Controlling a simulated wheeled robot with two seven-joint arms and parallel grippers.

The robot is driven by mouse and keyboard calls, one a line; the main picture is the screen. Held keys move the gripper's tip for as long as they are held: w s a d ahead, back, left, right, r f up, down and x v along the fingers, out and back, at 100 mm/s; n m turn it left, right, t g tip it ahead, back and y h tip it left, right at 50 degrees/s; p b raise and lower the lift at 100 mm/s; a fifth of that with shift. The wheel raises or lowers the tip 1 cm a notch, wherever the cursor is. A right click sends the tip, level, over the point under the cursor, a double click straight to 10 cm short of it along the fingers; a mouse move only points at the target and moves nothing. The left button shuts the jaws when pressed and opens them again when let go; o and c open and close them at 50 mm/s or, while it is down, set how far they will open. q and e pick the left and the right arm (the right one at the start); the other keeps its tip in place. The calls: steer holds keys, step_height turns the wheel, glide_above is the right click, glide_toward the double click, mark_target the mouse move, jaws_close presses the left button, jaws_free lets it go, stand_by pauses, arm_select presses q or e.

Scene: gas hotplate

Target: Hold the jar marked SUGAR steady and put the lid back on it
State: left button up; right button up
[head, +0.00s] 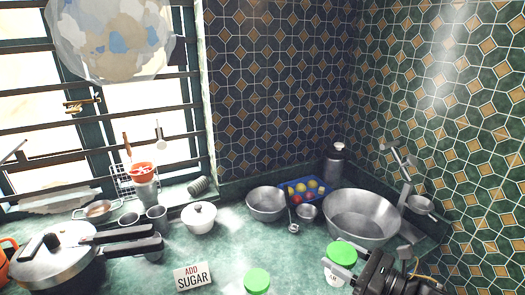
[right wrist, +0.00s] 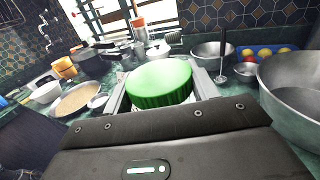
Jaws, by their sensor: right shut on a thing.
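A green lid (head: 342,252) sits between the fingers of my right gripper (head: 346,264) at the bottom right of the head view. The lid also fills the middle of the right wrist view (right wrist: 160,82), with a finger on each side. My right gripper is shut on it. Just below, a pale jar (head: 333,279) shows a label ending in "AR", the rest hidden or cut off. I cannot tell whether the lid touches the jar's rim. A second green round top (head: 257,281) is at the bottom edge, its lower part cut off. My left gripper is not in view.
A sign reading "ADD SUGAR" (head: 193,277) stands on the counter. A large steel basin (head: 361,215), steel bowl (head: 266,204), blue fruit tray (head: 318,184) and white lidded pot (head: 199,219) are behind. A pressure cooker (head: 58,258) is at left. The counter between the green tops is clear.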

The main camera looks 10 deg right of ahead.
mark_target(327, 252)
steer(key=a, duration=0.1)
steer(key=r, duration=0.1)
steer(key=a, duration=0.1)
steer(key=shift+w+a+r, duration=0.25)
steer(key=shift+a, duration=0.1)
steer(key=shift+s+a+f+m+t+h, duration=0.15)
steer(key=shift+m+t+h, duration=0.25)
steer(key=shift+h, duration=0.1)
steer(key=f+h, duration=0.1)
steer(key=s+d+f+m+t, duration=0.1)
steer(key=s+d+f+m+h, duration=0.1)
steer(key=shift+s+d+f+t+h, duration=0.1)
steer(key=shift+s+f+t+h, duration=0.1)
steer(key=shift+f+t+h, duration=0.15)
steer(key=shift+s+f, duration=0.15)
steer(key=shift+f, duration=0.2)
